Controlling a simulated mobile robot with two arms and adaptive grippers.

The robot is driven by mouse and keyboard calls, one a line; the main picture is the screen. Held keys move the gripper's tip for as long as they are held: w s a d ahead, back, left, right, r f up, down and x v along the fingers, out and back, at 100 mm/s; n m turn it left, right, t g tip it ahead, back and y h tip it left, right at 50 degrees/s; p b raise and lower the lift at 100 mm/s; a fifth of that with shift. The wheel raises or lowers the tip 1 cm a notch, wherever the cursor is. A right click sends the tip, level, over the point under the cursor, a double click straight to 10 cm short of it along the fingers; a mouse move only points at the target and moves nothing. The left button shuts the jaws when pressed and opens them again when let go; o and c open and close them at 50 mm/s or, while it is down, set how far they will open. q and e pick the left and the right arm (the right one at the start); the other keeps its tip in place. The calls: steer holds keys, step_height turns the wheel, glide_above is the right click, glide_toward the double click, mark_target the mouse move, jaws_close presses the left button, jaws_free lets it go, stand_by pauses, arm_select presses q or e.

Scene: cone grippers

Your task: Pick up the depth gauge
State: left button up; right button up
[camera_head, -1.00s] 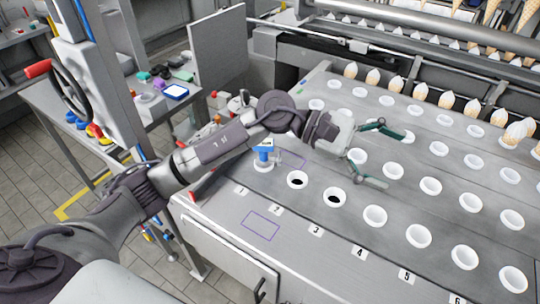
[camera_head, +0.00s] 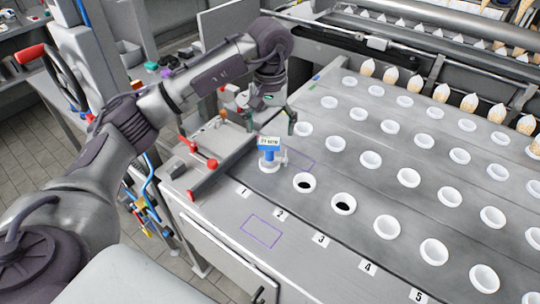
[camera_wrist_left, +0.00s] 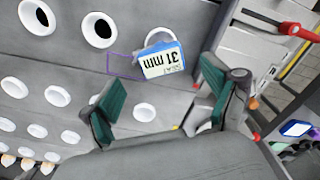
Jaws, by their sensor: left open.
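The depth gauge (camera_head: 269,155) is a small blue and white device with a display and a round white base. It stands upright in the first row of the cup plate, near label 1. In the left wrist view the depth gauge (camera_wrist_left: 161,60) shows a display reading 31 mm, just beyond the fingertips. My left gripper (camera_head: 270,112) is open and empty, above and behind the gauge in the head view. Its green-padded fingers (camera_wrist_left: 160,96) are spread apart in the wrist view, with the gauge outside them. My right gripper is not in view.
Rows of white cups (camera_head: 398,178) fill the plate to the right, with two dark open holes (camera_head: 305,184) near the gauge. A red-handled clamp (camera_head: 198,152) sits left of it. Cones (camera_head: 415,84) line the back. A purple outline (camera_head: 262,231) marks bare metal in front.

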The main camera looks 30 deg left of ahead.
mark_target(269, 141)
arm_select(q)
steer(key=shift+f, duration=0.55)
steer(key=shift+s+f+p, duration=0.1)
steer(key=shift+f+p, duration=0.3)
steer(key=shift+p, duration=0.05)
step_height(269, 141, down, 4)
steer(key=shift+a+r+p, duration=0.1)
steer(key=shift+r+p, duration=0.1)
steer(key=shift+p, duration=0.5)
steer(key=shift+f, duration=0.4)
steer(key=shift+c, duration=0.3)
steer(key=shift+c, duration=1.3)
steer(key=c, duration=1.1)
